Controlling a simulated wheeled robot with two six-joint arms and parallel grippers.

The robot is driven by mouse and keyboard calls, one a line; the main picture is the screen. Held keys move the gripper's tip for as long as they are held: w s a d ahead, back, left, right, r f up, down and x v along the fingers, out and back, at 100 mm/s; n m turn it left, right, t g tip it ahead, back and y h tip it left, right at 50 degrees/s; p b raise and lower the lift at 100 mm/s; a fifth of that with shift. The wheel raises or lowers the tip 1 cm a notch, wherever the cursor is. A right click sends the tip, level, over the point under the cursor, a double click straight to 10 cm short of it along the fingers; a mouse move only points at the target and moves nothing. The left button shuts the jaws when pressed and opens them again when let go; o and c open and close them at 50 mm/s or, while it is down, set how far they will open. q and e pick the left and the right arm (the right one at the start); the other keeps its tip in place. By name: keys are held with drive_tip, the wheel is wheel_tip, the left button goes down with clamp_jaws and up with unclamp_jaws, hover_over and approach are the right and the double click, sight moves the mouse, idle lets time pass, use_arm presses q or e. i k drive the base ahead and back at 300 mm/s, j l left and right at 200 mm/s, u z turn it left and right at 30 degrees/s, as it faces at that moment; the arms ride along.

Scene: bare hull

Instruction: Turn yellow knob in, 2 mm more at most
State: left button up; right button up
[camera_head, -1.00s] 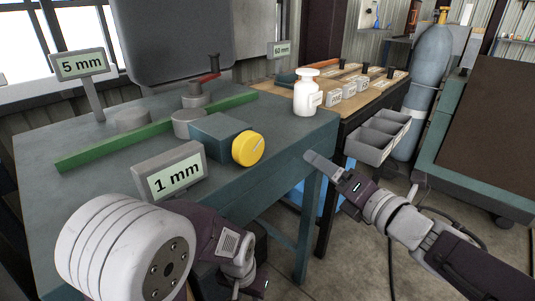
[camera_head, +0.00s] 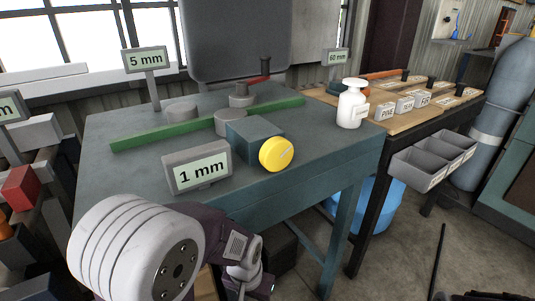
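The yellow knob (camera_head: 276,154) is a round disc on the front end of a blue-grey block (camera_head: 253,133) on the green-grey workbench (camera_head: 110,150). A display reading "1 mm" (camera_head: 198,167) stands to the left of the knob. A long green bar (camera_head: 150,138) lies behind the block, beside grey round pieces (camera_head: 229,122). My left arm is at the bottom, below and in front of the bench edge; its fingers do not show. Only a small bit of my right arm shows at the bottom right edge; its gripper is out of view. No gripper touches the knob.
A white bottle (camera_head: 352,104) stands at the bench's right corner. Signs "5 mm" (camera_head: 145,60) and "60 mm" (camera_head: 338,58) stand at the back. Grey bins (camera_head: 433,160) hang on the wooden table at right. A red block (camera_head: 20,187) sits at far left. Open floor lies at lower right.

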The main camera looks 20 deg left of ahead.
sight(276, 153)
drive_tip(key=i+l+u, duration=0.1)
drive_tip(key=l+u, duration=0.15)
drive_tip(key=u, duration=0.2)
drive_tip(key=i+l+u, duration=0.1)
drive_tip(key=l+u, duration=0.45)
drive_tip(key=u, duration=0.3)
drive_tip(key=l+u, duration=0.6)
drive_tip(key=u, duration=0.25)
drive_tip(key=k+l+u, duration=0.15)
drive_tip(key=u, duration=0.3)
drive_tip(key=k+l+u, duration=0.1)
drive_tip(key=l+u, duration=0.25)
drive_tip(key=u, duration=0.15)
drive_tip(key=k+l+u, duration=0.2)
drive_tip(key=u, duration=0.25)
drive_tip(key=k+l+u, duration=0.2)
drive_tip(key=u, duration=0.3)
drive_tip(key=l, duration=0.1)
